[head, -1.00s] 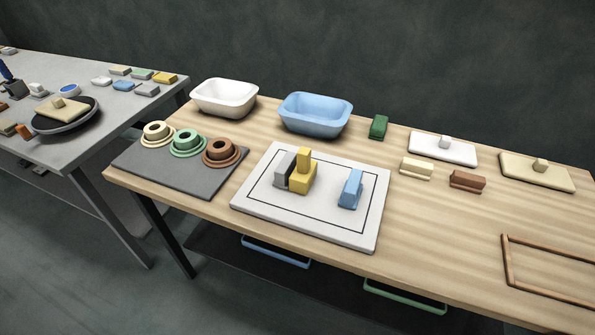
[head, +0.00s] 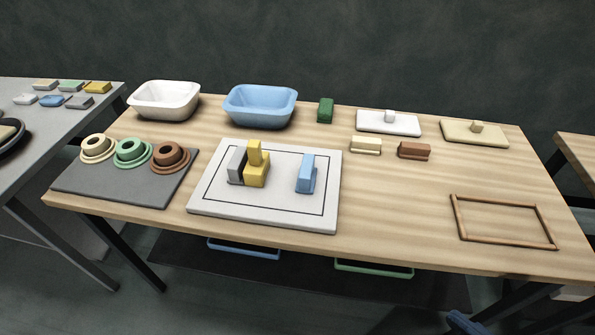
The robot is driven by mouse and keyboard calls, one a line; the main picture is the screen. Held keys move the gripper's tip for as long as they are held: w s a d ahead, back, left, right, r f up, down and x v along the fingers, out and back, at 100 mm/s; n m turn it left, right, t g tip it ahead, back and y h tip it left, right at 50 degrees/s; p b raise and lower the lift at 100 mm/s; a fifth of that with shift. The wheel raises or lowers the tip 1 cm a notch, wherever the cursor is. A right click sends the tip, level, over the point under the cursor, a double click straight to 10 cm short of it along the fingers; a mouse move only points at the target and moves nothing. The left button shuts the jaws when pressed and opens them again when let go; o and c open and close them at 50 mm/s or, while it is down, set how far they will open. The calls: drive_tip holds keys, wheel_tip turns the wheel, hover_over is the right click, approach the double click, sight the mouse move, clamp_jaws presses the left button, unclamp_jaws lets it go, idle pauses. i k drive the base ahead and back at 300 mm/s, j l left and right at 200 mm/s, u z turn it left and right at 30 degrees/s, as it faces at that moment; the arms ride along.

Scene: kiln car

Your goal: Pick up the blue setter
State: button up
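The blue setter (head: 306,173), a small upright blue block with a wider foot, stands on the right part of the white board (head: 330,190), inside the board's thin dark outline. Nothing touches it, and its top and front are in clear view. A yellow stepped block (head: 257,165) and a grey block (head: 236,164) stand close together to its left on the same board. My gripper is not in view.
A white basin (head: 165,99), a blue basin (head: 260,105) and a green block (head: 325,110) stand behind the board. Cream (head: 366,145) and brown (head: 414,150) blocks lie to its right. A wooden frame (head: 497,240) lies at right. Between brown block and frame, the tabletop is clear.

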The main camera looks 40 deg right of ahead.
sight(307, 173)
drive_tip(key=i+j, duration=0.15)
drive_tip(key=j, duration=0.25)
drive_tip(key=i+j+u, duration=0.1)
drive_tip(key=j, duration=0.35)
drive_tip(key=i+j, duration=0.2)
drive_tip(key=j, duration=0.2)
drive_tip(key=u, duration=0.05)
